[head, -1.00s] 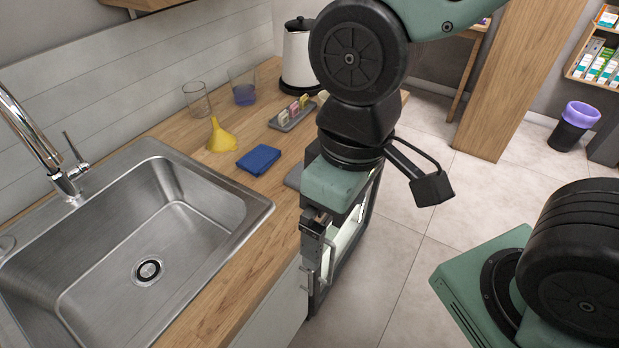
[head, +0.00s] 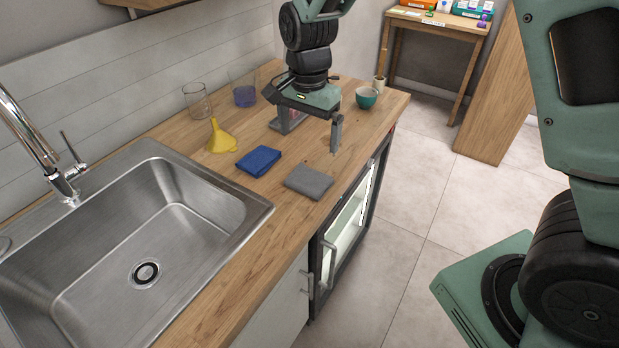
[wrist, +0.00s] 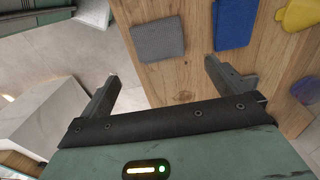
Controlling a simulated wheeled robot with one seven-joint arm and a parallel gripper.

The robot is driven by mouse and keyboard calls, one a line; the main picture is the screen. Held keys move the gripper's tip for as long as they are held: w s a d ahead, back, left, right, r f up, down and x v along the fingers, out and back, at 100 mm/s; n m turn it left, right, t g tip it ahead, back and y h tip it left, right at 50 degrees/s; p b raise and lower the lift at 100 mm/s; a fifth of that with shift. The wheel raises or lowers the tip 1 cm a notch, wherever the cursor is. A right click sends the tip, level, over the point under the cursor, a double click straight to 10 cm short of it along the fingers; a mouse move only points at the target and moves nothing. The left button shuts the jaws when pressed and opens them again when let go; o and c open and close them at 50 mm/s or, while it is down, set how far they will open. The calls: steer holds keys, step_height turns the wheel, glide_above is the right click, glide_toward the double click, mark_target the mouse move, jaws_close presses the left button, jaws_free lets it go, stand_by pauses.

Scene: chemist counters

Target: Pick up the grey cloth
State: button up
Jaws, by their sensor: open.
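The grey cloth (head: 309,182) lies folded flat on the wooden counter near its front edge, just right of a folded blue cloth (head: 258,161). It also shows in the wrist view (wrist: 158,40), beyond the fingertips. My gripper (head: 312,130) is open and empty, above the counter behind the grey cloth and apart from it. In the wrist view my gripper (wrist: 160,80) has its two fingers spread wide, with the grey cloth ahead of the gap between them.
A yellow funnel (head: 220,138) and two glasses (head: 242,88) stand behind the cloths. A teal bowl (head: 366,97) is right of my gripper. The sink (head: 150,230) is at left. A glass-fronted appliance (head: 347,235) sits under the counter edge.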

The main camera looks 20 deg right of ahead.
glide_above(310, 176)
step_height(310, 176, down, 7)
steer(key=shift+w+a+r+p, duration=0.1)
steer(key=shift+r+p, duration=0.1)
steer(key=shift+p, duration=0.2)
steer(key=shift+f+p, duration=0.85)
steer(key=shift+f, duration=1.85)
steer(key=c, duration=0.7)
steer(key=shift+r, duration=0.15)
steer(key=shift+c, duration=0.2)
step_height(310, 176, up, 10)
steer(key=b, duration=0.1)
steer(key=shift+b, duration=0.4)
